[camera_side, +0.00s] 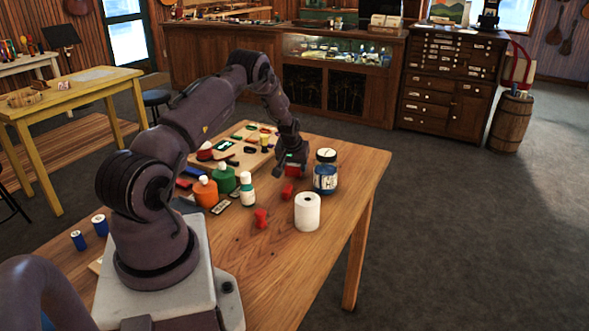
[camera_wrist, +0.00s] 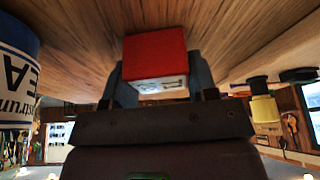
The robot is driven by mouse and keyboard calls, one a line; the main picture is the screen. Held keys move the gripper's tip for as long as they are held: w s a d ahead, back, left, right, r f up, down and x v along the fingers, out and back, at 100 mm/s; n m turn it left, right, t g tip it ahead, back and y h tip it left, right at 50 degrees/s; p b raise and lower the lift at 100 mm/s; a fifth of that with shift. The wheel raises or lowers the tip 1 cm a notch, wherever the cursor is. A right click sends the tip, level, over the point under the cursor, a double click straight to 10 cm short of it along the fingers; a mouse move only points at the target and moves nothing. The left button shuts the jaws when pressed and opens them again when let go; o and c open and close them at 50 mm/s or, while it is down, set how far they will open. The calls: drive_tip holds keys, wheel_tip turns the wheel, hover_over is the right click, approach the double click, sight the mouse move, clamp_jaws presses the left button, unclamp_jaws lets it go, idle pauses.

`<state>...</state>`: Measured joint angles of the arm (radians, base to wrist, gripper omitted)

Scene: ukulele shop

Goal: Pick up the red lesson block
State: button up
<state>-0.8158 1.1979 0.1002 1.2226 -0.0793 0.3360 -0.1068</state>
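The red lesson block (camera_wrist: 155,55) sits between the two fingers of my gripper (camera_wrist: 157,82) in the wrist view. It shows a plain red face and a narrow pale face with dark print. The fingers lie close against its two sides, and my gripper looks shut on it. In the side view my gripper (camera_side: 291,160) points down over the right part of the wooden table, with the red block (camera_side: 294,170) at its tips. Whether the block touches the table is not clear.
A blue-labelled jar (camera_side: 325,180) stands close right of my gripper. A white roll (camera_side: 307,212) and two red pieces (camera_side: 287,191) (camera_side: 261,218) are nearer the camera. Bottles (camera_side: 247,189) and a crowded board (camera_side: 235,145) lie left. The table's right edge is clear.

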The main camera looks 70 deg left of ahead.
drive_tip(key=shift+c, duration=0.8)
